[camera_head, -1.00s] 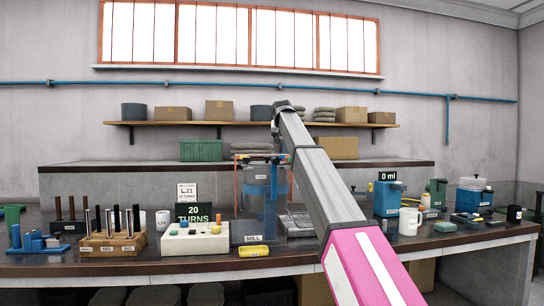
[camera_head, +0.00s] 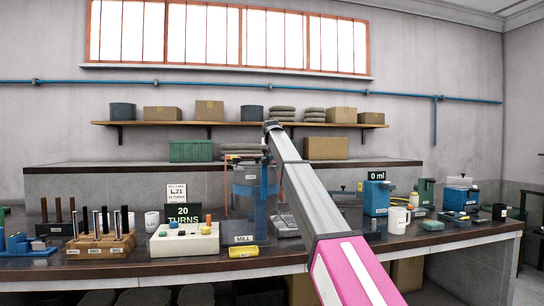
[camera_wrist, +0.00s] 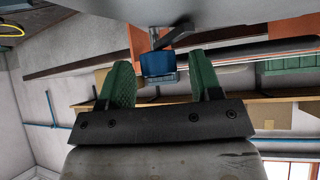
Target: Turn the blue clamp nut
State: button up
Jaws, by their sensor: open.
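The blue clamp nut (camera_wrist: 158,64) shows in the wrist view as a small blue block below a grey metal lever. It sits between the two green fingers of my gripper (camera_wrist: 160,68), with a gap on each side. My gripper is open and holds nothing. In the head view the mill (camera_head: 246,182), a clear vessel on a blue stand, stands at the middle of the bench. My arm reaches over beside it. I cannot make out the nut or the fingers clearly in the head view.
A control box (camera_head: 185,244) with coloured knobs and a "20 TURNS" display (camera_head: 184,213) stand left of the mill. A rod block (camera_head: 100,244) is further left. A white mug (camera_head: 398,220) and blue machine (camera_head: 376,198) stand right.

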jog(key=c, duration=0.9)
jog(key=shift+c, duration=0.2)
jog(key=shift+d+n+y, duration=0.1)
jog(key=shift+n+y, duration=0.2)
jog(key=shift+n, duration=0.1)
jog(key=n+y, duration=0.2)
jog(key=shift+d+n+g, duration=0.1)
jog(key=shift+n+g, duration=0.2)
jog(key=shift+n, duration=0.1)
jog(key=n+g+y, duration=0.2)
jog(key=n+y, duration=0.1)
jog(key=n, duration=0.1)
jog(key=shift+w+n, duration=0.15)
jog(key=shift+n, duration=0.15)
jog(key=n+g+y, duration=0.1)
jog(key=n, duration=0.1)
jog(key=n+g+y, duration=0.1)
jog(key=n+g, duration=0.1)
jog(key=n, duration=0.1)
jog(key=shift+w+d, duration=0.15)
jog(key=shift+w, duration=0.05)
jog(key=shift+n+g+y, duration=0.5)
jog(key=shift+n+g, duration=0.7)
jog(key=shift+n, duration=0.3)
